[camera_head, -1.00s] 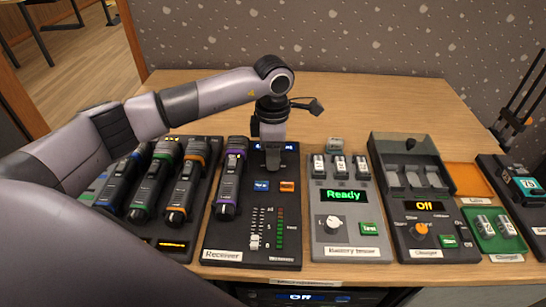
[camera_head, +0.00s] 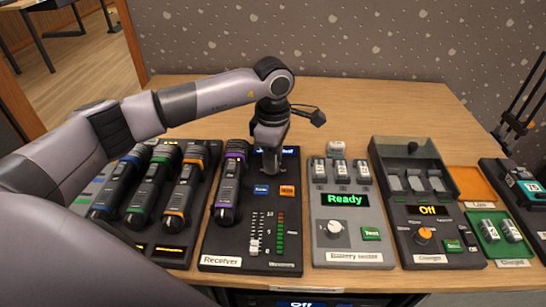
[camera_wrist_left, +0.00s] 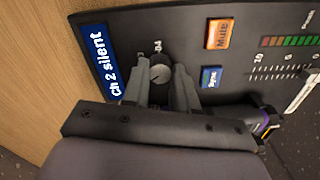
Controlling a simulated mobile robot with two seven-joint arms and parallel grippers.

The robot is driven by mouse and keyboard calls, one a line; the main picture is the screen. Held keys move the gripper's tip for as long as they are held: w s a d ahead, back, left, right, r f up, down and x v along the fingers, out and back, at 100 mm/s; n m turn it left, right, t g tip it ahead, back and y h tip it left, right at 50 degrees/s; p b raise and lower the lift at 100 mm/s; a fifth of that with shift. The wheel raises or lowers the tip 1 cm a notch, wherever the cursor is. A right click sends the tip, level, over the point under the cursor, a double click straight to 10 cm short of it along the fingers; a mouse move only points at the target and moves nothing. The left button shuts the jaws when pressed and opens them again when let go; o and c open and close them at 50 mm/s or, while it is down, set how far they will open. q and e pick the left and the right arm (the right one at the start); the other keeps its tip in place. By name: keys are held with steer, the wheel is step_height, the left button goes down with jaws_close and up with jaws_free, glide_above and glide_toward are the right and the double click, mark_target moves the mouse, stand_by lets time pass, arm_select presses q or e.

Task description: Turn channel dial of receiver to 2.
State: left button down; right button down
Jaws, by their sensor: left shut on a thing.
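The receiver (camera_head: 222,248) is a dark panel on the table, with a purple-ringed microphone (camera_head: 228,192) in its left slot. My left gripper (camera_head: 271,168) points down at the receiver's upper part and hides the dial in the head view. In the left wrist view, the small grey channel dial (camera_wrist_left: 160,73) sits between the fingers of my left gripper (camera_wrist_left: 160,88), which is shut on it. A "4" mark shows beside the dial. The blue display (camera_wrist_left: 98,62) reads "Ch 2 silent". My right gripper is not in view.
Blue Sync (camera_wrist_left: 211,77) and orange Mute (camera_wrist_left: 218,33) buttons lie close to the dial. A battery tester (camera_head: 345,260) and a charger (camera_head: 445,260) stand to the right. The table behind is clear.

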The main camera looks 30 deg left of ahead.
arm_select(q)
steer(key=c, duration=0.9)
jaws_free()
steer(key=shift+r, duration=3.65)
